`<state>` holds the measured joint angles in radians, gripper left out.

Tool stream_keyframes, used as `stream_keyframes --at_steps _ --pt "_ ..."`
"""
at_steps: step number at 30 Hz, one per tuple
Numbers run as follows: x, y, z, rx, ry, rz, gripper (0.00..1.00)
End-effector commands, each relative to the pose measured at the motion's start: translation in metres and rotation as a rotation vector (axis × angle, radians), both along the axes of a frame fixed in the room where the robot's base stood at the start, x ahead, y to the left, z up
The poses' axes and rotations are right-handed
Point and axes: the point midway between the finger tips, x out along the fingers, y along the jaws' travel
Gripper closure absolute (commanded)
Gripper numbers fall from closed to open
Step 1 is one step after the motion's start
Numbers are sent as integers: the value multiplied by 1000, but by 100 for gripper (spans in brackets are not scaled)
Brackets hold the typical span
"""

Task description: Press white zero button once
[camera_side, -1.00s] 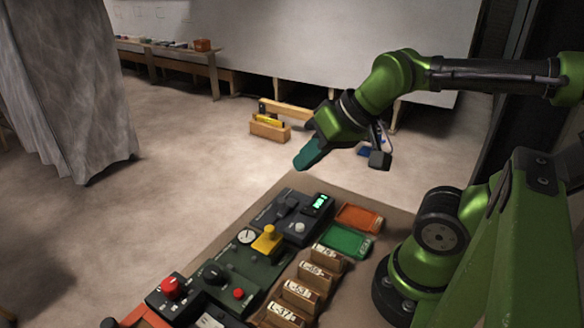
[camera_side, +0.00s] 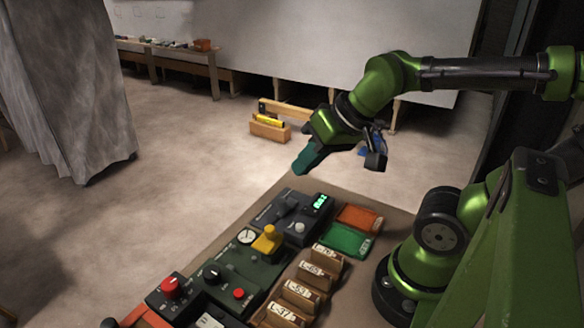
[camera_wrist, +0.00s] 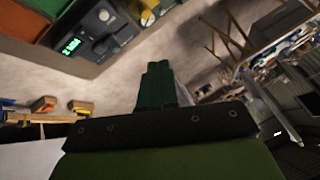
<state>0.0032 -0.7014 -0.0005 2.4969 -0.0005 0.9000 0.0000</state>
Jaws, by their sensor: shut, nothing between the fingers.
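The white zero button (camera_side: 300,227) is a small round white knob on a dark grey device (camera_side: 285,212) near the far end of the bench. A lit green display (camera_side: 320,203) sits behind it on the same device. In the wrist view the white button (camera_wrist: 103,15) shows at the upper left, with the green display (camera_wrist: 71,46) below and left of it. My gripper (camera_side: 300,168) has teal fingers, shut and empty, high above and beyond the device, apart from it. The fingers also show in the wrist view (camera_wrist: 157,72).
Orange (camera_side: 358,218) and green (camera_side: 346,240) trays and labelled wooden blocks (camera_side: 303,296) lie to the right. The air around my gripper is clear.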

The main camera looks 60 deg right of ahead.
Motion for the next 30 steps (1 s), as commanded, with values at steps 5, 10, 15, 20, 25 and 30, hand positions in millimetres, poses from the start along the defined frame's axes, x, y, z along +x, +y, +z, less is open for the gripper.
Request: stream_keyframes --at_steps 5,10,15,20,25,30 --pt "17 -10 -40 -51 194 24 100" --pt "29 -26 -83 -143 391 126 100" --pt "35 -40 -113 -218 521 243 100" --pt "39 -48 -116 -274 547 340 100" --pt "38 -47 -119 -277 547 353 100" --pt "38 -47 -124 -275 548 352 100"
